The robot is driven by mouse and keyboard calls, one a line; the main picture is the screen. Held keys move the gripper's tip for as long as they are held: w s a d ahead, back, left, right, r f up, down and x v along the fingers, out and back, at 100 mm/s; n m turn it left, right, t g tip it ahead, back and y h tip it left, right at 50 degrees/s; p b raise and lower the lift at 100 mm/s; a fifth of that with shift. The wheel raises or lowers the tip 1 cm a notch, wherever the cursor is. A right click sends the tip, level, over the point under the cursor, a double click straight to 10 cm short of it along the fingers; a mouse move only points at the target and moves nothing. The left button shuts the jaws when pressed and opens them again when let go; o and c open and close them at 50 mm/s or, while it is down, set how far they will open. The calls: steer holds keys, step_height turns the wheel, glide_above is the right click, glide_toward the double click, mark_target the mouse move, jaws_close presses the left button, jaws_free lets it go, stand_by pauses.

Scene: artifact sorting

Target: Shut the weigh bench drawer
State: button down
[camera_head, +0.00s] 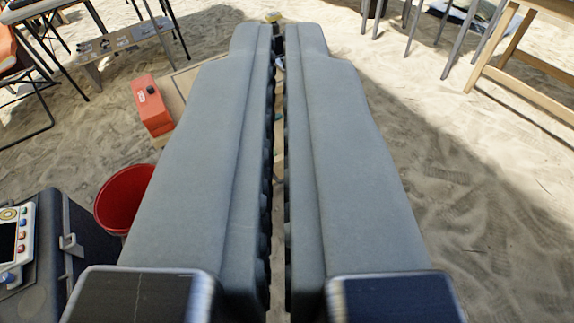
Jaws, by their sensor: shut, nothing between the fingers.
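My gripper (278,35) fills the middle of the view, its two long grey fingers side by side. It is shut and empty, with only a thin slit between the fingers. I cannot make out the weigh bench or its drawer for certain. A tan flat-topped piece (185,82) shows in part behind the left finger, and the fingers hide the rest of it. A small yellow thing (272,17) shows just past the fingertips, too small to identify.
An orange-red box (151,105) stands beside the tan piece. A red bucket (122,198) and a dark case (52,240) with a handheld device (14,240) are at lower left. Table legs stand at upper left and right, with a wooden table (545,95). The sand (480,210) at right is clear.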

steer(key=w+d+f+m+g+y, duration=0.1)
steer(key=w+d+f+m+g, duration=0.15)
steer(key=w+f+m, duration=1)
steer(key=w+d+f+m+g+y, duration=0.2)
steer(key=w+f+m+g, duration=0.35)
steer(key=f, duration=1.15)
steer(key=w+d+f+m+g+y, duration=0.1)
steer(key=w+d+f+m, duration=0.1)
steer(key=w+f+m, duration=1.05)
steer(key=shift+n, duration=0.65)
steer(key=shift+a+x, duration=0.2)
steer(key=shift+x, duration=1.9)
steer(key=shift+a+x, duration=0.25)
steer(key=shift+x, duration=1.85)
steer(key=shift+a+x, duration=0.2)
steer(key=shift+x, duration=1.9)
steer(key=shift+s+r, duration=0.1)
steer(key=shift+r, duration=0.1)
